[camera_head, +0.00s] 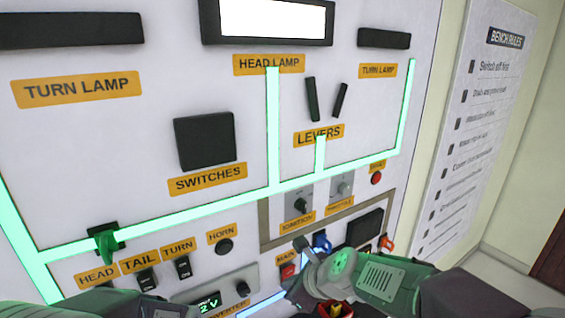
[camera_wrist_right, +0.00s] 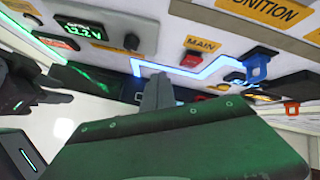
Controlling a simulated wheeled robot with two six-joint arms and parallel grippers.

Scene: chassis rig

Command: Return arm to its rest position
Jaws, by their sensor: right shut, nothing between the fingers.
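My right arm (camera_head: 390,279) comes in from the lower right of the head view. Its gripper (camera_head: 301,245) is shut and empty, in front of the lower panel near the MAIN label. In the right wrist view the shut fingers (camera_wrist_right: 157,82) point at the panel's lower part, with nothing between them. I cannot tell from the picture whether they touch it. Dark and green parts of my left arm (camera_head: 130,303) show at the bottom left of the head view. Dark jaw-like parts (camera_wrist_right: 35,95) show at the left of the wrist view; their state is unclear.
The white panel (camera_head: 120,160) carries switches, levers and glowing green lines. A red MAIN switch (camera_wrist_right: 192,59), a blue connector (camera_wrist_right: 257,67) and an orange connector (camera_wrist_right: 292,108) sit close to my right gripper. A BENCH RULES board (camera_head: 470,130) hangs to the right.

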